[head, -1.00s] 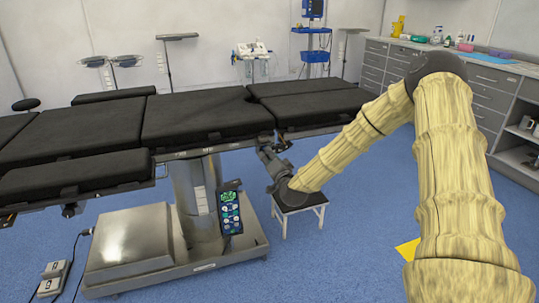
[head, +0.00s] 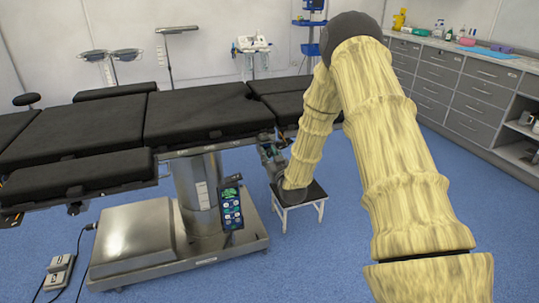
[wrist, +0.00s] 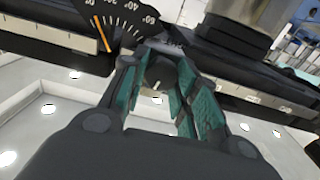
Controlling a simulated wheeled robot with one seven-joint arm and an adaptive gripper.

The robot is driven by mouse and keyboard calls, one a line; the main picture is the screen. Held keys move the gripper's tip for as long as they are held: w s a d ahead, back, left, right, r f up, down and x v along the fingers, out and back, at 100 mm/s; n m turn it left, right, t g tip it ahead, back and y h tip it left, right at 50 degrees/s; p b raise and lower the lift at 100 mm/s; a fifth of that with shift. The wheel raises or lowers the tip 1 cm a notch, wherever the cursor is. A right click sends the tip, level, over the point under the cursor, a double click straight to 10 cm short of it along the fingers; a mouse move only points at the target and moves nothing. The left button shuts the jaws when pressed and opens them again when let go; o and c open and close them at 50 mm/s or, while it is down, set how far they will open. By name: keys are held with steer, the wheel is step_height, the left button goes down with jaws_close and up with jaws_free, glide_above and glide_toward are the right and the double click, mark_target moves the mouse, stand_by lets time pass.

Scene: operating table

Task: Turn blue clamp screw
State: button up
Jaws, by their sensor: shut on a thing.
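My gripper (wrist: 158,72) is at the side rail of the operating table (head: 195,113), near its middle, in the head view (head: 266,140). In the wrist view its teal-padded fingers are shut around a dark rounded knob, the clamp screw (wrist: 160,76), which sits between the fingertips. I cannot make out any blue on it; the fingers cover much of it. A black dial with degree marks and an orange line (wrist: 104,32) is just beyond the fingers, up and left.
A handset with a lit keypad (head: 231,210) hangs below the table edge, left of my gripper. A small step stool (head: 300,200) stands under my wrist. Grey cabinets (head: 460,90) line the right wall. Blue floor is open at the right.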

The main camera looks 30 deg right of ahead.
steer(key=shift+f+n, duration=0.15)
steer(key=shift+n, duration=0.95)
steer(key=o, duration=1)
steer(key=v, duration=1.2)
